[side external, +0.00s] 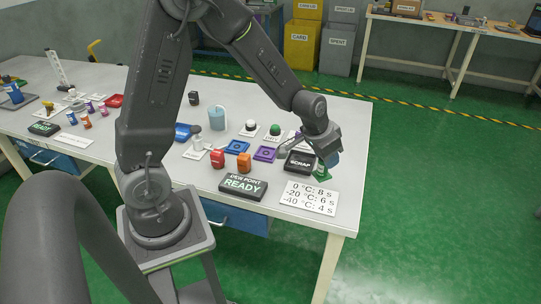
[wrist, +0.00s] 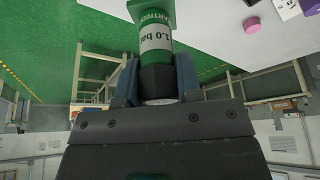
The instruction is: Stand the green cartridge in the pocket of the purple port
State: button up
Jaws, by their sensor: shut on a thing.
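My gripper (side external: 328,159) is near the right end of the table and is shut on the green cartridge (side external: 321,177). In the wrist view the fingers (wrist: 156,80) clasp the black end of the green cartridge (wrist: 155,48), which has a white label reading "1.0 bar" and a green square flange at its far end. In the side view the cartridge points downward, mostly hidden above by the gripper. The purple port (side external: 265,154) is a flat purple square with a round pocket, lying on the table left of my gripper. The pocket looks empty.
The table's right edge is close.

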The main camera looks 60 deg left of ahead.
jog(key=s+a+n+y, duration=0.1)
jog(key=a+n, duration=0.3)
jog(key=a, duration=0.9)
jog(key=s+a+f+n+g+y, duration=0.1)
jog(key=a+n, duration=0.4)
jog(key=a, duration=0.8)
jog(key=s+y, duration=0.1)
jog(key=s, duration=0.1)
jog(key=shift+s+f, duration=0.2)
jog(key=shift+s, duration=0.2)
jog(key=shift+f, duration=0.1)
send_over(267, 152)
jog(key=shift+f, duration=2.8)
jog(key=shift+f, duration=0.9)
jog(key=o, duration=1.1)
jog(key=shift+c, duration=0.2)
